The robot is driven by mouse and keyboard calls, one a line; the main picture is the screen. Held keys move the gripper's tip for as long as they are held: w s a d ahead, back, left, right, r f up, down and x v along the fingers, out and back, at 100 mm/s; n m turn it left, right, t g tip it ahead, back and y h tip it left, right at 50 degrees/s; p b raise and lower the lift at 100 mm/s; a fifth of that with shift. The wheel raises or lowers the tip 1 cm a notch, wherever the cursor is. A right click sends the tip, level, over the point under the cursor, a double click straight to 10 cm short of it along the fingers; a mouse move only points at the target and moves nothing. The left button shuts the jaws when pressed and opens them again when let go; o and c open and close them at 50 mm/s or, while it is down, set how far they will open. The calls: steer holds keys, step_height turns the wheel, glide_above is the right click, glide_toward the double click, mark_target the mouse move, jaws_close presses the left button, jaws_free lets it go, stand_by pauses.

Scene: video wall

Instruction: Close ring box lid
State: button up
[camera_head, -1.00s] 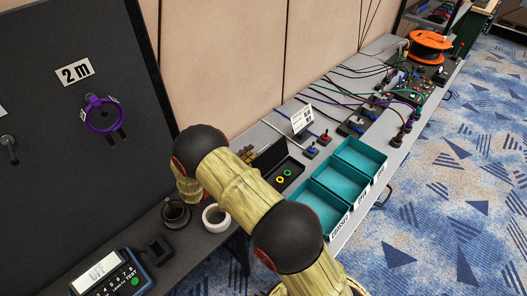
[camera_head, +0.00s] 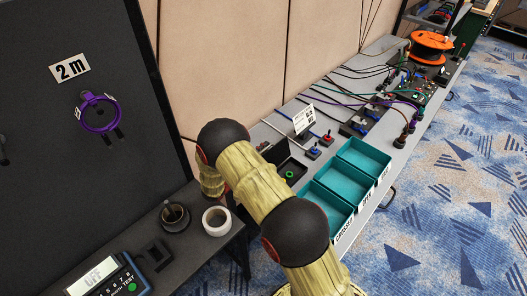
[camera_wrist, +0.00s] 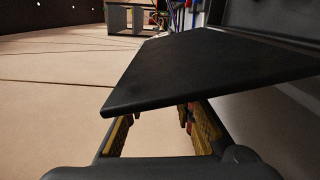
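The ring box (camera_head: 297,172) is a black box on the grey bench, partly hidden by my arm in the head view. A green ring (camera_head: 290,175) shows inside it. Its dark lid (camera_head: 277,153) stands raised at the back, so the box is open. In the wrist view a flat black panel (camera_wrist: 200,68), which looks like the lid, lies across the front of my gripper (camera_wrist: 160,128). My gripper's yellow-padded fingers are apart with a gap between them. The panel covers their tips, so I cannot tell whether they touch it. My gripper is mostly hidden behind my arm in the head view.
Teal bins (camera_head: 328,208) stand right of the ring box. A white label card (camera_head: 304,119) and small switches (camera_head: 313,152) are behind it. A white tape roll (camera_head: 217,221), a dark cup (camera_head: 175,216) and a tester (camera_head: 107,278) sit on the near dark table. Cables run along the bench.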

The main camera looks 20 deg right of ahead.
steer(key=shift+c, duration=0.5)
jaws_close()
steer(key=shift+s+f, duration=0.1)
stand_by(0.3)
